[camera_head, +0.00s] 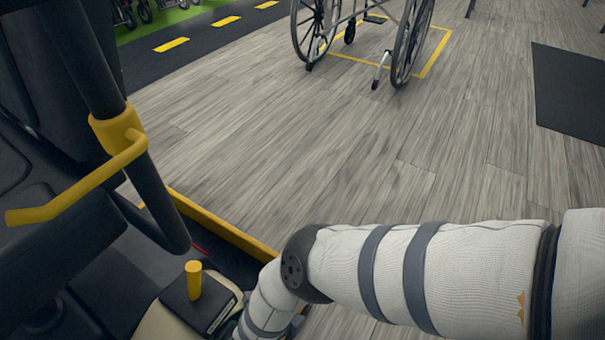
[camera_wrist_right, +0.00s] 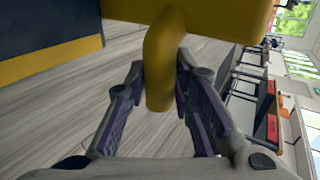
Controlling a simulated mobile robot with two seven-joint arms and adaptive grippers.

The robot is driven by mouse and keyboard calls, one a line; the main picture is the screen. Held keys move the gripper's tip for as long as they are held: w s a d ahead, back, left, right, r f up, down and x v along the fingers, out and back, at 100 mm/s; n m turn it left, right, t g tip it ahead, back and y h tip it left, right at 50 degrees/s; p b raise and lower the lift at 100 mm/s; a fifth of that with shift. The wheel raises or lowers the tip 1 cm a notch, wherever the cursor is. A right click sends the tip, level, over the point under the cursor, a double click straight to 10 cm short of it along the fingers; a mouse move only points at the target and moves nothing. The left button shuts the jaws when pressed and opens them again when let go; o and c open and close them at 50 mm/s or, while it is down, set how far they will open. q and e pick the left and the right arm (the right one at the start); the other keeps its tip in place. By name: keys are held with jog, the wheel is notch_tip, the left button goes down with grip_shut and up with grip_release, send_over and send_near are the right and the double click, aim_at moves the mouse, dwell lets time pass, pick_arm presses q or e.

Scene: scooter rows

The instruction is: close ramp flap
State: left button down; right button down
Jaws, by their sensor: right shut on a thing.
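In the right wrist view my right gripper (camera_wrist_right: 160,88) is shut around a stubby yellow handle (camera_wrist_right: 161,60), with one finger on each side. The handle joins a wide yellow part (camera_wrist_right: 210,16) at the top of that view; I cannot tell for sure whether this is the ramp flap. In the head view my right arm reaches from the right down to the lower middle, and its gripper is hidden there. A yellow edge (camera_head: 220,225) borders the dark vehicle floor beside the arm. My left gripper is not in view.
A black pole with a yellow grab bar (camera_head: 85,190) stands at the left. A yellow peg (camera_head: 193,281) rises from a black block near the bottom. A wheelchair (camera_head: 365,35) stands at the top on a yellow-marked floor square. The wooden floor (camera_head: 330,135) between is clear.

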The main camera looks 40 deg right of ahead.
jog(key=shift+s+d+f, duration=0.2)
jog(key=shift+s+d, duration=0.05)
jog(key=c, duration=1.4)
grip_release()
jog(key=shift+o, duration=0.2)
jog(key=shift+w, duration=0.15)
jog(key=shift+r, duration=0.1)
jog(key=shift+r, duration=0.25)
notch_tip(320, 180, up, 10)
jog(key=shift+f, duration=0.25)
